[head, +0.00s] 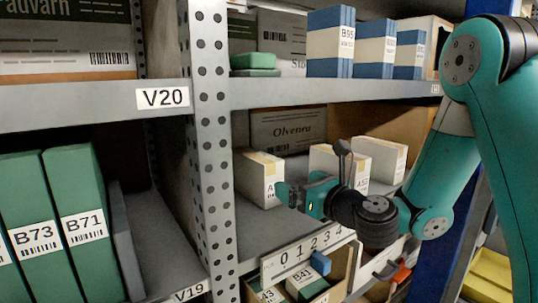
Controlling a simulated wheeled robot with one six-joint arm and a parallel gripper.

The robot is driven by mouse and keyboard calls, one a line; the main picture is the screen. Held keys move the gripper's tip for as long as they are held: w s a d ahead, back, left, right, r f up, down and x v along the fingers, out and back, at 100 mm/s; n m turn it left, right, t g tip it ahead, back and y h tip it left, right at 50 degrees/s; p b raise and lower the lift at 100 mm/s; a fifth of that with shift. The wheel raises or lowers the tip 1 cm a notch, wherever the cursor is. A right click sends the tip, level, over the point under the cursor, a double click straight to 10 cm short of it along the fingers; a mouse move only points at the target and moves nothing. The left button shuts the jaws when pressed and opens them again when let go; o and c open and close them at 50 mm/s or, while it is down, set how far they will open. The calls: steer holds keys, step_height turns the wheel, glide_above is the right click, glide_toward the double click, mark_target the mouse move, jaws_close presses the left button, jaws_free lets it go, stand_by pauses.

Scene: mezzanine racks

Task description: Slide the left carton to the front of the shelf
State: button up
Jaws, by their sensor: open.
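The left carton (257,180) is a small white box with a tan tape strip on top and a label partly visible on its front. It stands upright on the middle shelf, near the perforated post. Whether a finger touches the carton I cannot tell. My gripper and wrist hide the lower part of the middle carton.
A perforated grey post (209,150) rises left of the cartons. A number strip (300,252) hangs on the shelf's front edge, above a box (342,285) of green cartons. Another shelf (330,90) runs overhead. The shelf surface before the left carton is bare.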

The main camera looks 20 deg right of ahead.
mark_target(275, 170)
steer(key=p+x, duration=0.2)
steer(key=x, duration=0.1)
steer(key=p+x, duration=0.6)
steer(key=x, duration=0.1)
steer(key=shift+r, duration=0.25)
steer(key=shift+w+a+f+p, duration=0.1)
steer(key=shift+w+p, duration=0.25)
steer(key=shift+w+a+f+p, duration=0.15)
steer(key=shift+w+p, duration=0.2)
steer(key=c, duration=1.2)
steer(key=shift+s+f, duration=0.1)
steer(key=shift+c, duration=0.2)
